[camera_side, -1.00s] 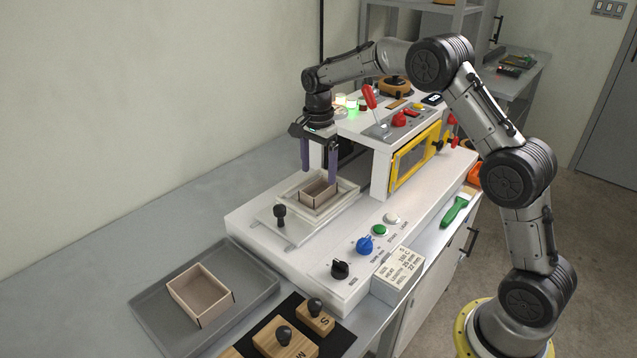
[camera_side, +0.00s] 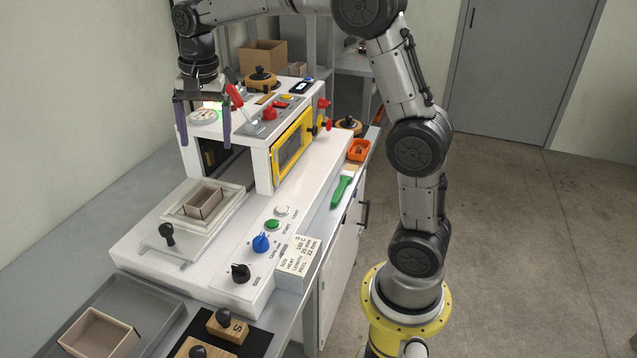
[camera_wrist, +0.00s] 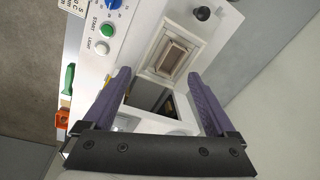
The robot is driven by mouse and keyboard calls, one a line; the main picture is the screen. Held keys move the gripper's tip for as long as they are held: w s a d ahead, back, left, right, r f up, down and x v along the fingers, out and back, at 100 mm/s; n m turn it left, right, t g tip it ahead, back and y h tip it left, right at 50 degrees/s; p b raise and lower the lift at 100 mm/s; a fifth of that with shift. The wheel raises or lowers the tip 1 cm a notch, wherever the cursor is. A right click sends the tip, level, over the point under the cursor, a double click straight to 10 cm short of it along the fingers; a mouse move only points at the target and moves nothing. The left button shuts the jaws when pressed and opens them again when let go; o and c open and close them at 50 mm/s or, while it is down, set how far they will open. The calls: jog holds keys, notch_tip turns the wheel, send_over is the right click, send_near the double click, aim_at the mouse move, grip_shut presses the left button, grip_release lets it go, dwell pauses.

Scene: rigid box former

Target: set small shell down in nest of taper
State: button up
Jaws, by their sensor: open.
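The small shell (camera_side: 204,203), a small open-topped brown box, stands upright inside the pale frame of the nest (camera_side: 232,198) on the taper (camera_side: 290,225), the white machine. The wrist view also shows the shell (camera_wrist: 172,58) within the nest frame, roughly square to it. Whether its base lies fully flat cannot be told. My gripper (camera_side: 205,145) is open and empty, with its purple fingers well above and apart from the shell. In the wrist view my gripper (camera_wrist: 159,74) has clear space between its fingers.
A larger open box (camera_side: 98,332) lies in a grey tray (camera_side: 165,305) at front left. Wooden blocks with black knobs (camera_side: 227,327) sit beside it. The taper's raised housing, with a red lever (camera_side: 234,97), stands close behind my gripper. A black knob (camera_side: 167,232) rises by the nest.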

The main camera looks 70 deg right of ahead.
jog(key=s+a+r+n+t, duration=0.15)
jog(key=s+n, duration=0.25)
jog(key=s, duration=0.4)
jog(key=s+a+r+n+t, duration=0.1)
jog(key=s+a+r+n, duration=0.15)
jog(key=s, duration=0.45)
jog(key=s+a+f+n+t, duration=0.1)
jog(key=s+f+n, duration=0.5)
jog(key=s, duration=0.6)
jog(key=shift+a+n+t, duration=0.3)
jog(key=shift+n+t, duration=0.05)
jog(key=shift+n, duration=0.1)
